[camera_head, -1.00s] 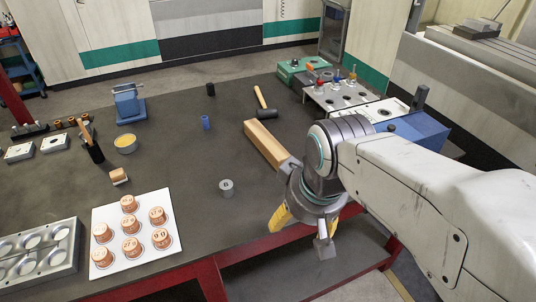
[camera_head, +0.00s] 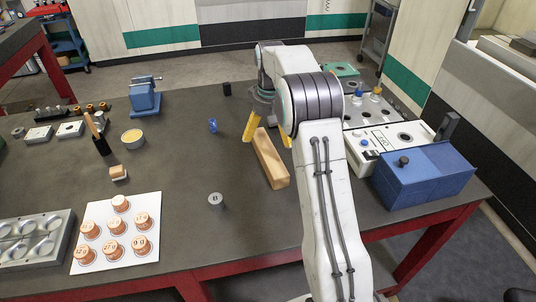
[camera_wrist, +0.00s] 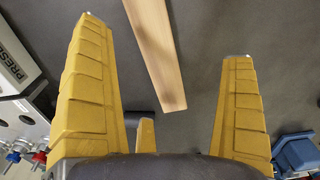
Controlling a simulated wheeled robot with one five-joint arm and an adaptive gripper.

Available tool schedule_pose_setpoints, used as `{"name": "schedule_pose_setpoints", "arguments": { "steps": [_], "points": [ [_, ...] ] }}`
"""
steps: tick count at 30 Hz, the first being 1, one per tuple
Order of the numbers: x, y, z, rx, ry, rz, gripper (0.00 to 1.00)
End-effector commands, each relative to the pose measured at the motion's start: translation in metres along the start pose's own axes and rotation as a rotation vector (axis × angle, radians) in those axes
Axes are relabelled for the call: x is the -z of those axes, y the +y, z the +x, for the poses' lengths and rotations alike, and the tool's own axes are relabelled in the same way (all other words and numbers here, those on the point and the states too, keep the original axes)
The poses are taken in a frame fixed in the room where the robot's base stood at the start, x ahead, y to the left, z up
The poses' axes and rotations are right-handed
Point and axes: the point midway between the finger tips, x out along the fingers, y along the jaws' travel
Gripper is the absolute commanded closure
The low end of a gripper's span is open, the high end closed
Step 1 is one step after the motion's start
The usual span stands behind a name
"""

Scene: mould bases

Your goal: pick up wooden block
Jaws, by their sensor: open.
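The wooden block (camera_head: 270,160) is a long light-brown bar lying on the dark table, left of my arm in the head view. In the wrist view the block (camera_wrist: 156,50) runs from the top edge to its end near the middle, between the lines of my two yellow fingers. My gripper (camera_head: 268,130) is open and empty at the far end of the block. In the wrist view the gripper (camera_wrist: 168,65) has its fingers wide apart. I cannot tell its exact height above the table. My arm hides part of the area behind it.
A blue box (camera_head: 425,175) and a white panel (camera_head: 395,140) stand right of my arm. A grey cylinder (camera_head: 215,200) and a blue item (camera_head: 213,125) stand left of the block. A white board (camera_head: 115,235) holds several copper pieces. Table around the cylinder is clear.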

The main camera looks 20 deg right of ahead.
Motion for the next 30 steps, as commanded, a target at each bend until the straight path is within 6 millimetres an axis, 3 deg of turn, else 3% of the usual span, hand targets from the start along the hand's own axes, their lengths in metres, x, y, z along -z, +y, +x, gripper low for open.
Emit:
{"name": "schedule_pose_setpoints", "arguments": {
  "steps": [9,20,30],
  "points": [
    [0.019,0.015,0.032,0.004,-0.030,0.009,0.01],
    [0.019,0.016,0.060,0.005,-0.035,0.009,0.01],
    [0.019,0.015,0.098,0.005,-0.034,0.009,0.01]
  ]
}}
